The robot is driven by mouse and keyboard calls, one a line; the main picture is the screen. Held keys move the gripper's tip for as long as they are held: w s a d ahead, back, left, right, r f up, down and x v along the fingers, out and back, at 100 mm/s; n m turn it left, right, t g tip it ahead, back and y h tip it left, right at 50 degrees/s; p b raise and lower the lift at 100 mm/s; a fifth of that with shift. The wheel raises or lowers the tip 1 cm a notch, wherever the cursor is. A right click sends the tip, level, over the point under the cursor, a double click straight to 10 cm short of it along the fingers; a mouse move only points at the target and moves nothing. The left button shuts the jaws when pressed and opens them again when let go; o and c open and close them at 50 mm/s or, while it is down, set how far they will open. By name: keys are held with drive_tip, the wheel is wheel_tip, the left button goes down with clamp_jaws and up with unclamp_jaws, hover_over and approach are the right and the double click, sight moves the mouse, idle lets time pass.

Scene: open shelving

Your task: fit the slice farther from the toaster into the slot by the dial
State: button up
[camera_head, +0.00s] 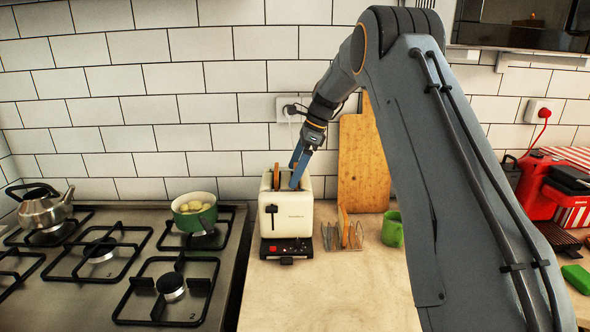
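The cream toaster (287,215) stands on the counter with its lever and dark control panel facing me. A brown slice (276,177) stands upright in its left slot, its top showing. My gripper (296,178) points down at the toaster's right slot, its blue fingers at the slot's opening. The fingers overlap in this view, so I cannot tell whether they are open or hold a slice. A wire rack (330,238) stands right of the toaster, with brown bread (344,226) upright in it. The dial is too small to make out surely on the panel.
A green mug (391,229) stands right of the rack. A wooden board (362,165) leans on the wall behind. The hob at left holds a green pot (194,213) and a kettle (43,208). A red appliance (545,190) is at right. The front counter is clear.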

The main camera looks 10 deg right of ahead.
drive_tip(key=b+v, duration=0.3)
drive_tip(key=v, duration=0.9)
drive_tip(key=shift+r+b, duration=0.15)
drive_tip(key=shift+b, duration=0.25)
